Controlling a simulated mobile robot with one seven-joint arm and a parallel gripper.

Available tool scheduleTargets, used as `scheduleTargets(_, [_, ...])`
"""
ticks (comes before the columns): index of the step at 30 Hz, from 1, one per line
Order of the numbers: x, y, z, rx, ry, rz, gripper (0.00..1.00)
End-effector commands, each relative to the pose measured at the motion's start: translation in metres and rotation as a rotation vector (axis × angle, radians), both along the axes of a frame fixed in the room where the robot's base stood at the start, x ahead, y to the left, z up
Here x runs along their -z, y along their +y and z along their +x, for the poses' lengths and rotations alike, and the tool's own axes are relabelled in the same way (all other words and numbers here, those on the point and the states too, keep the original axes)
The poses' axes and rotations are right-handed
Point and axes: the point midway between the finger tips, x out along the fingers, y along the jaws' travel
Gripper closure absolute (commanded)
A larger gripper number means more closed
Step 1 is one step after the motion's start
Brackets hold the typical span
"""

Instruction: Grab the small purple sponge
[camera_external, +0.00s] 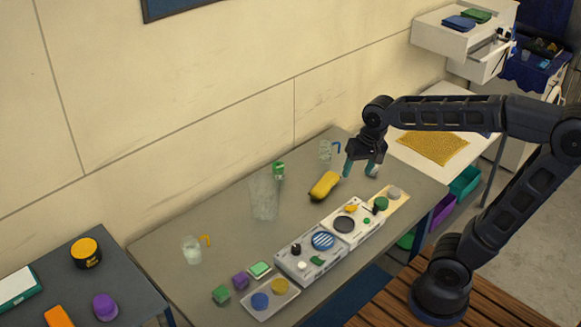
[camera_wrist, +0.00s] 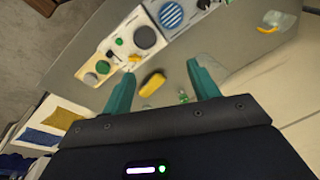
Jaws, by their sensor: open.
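A small purple cube (camera_external: 241,281), which looks like the sponge, sits on the grey table (camera_external: 160,247) near its front left, beside a green cube (camera_external: 221,294). A rounder purple object (camera_external: 104,306) lies on the separate dark table at the left; I cannot tell what it is made of. My gripper (camera_external: 360,168) hangs open and empty over the far right part of the grey table, well away from both. In the wrist view its teal fingers (camera_wrist: 162,72) are spread apart, with a yellow object (camera_wrist: 152,84) below between them. I cannot make out the purple cube there.
Grey panels with knobs and discs (camera_external: 325,240) line the table's front edge. A tray with blue and yellow discs (camera_external: 270,299) is near the purple cube.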

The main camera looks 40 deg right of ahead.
Motion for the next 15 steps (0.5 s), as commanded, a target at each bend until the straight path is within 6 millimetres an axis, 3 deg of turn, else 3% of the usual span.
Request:
scheduleTargets(6, [0.012,0.039,0.044,0.154,0.093,0.013,0.4])
scheduleTargets(15, [0.039,0.104,0.096,0.386,0.188,-0.021,0.4])
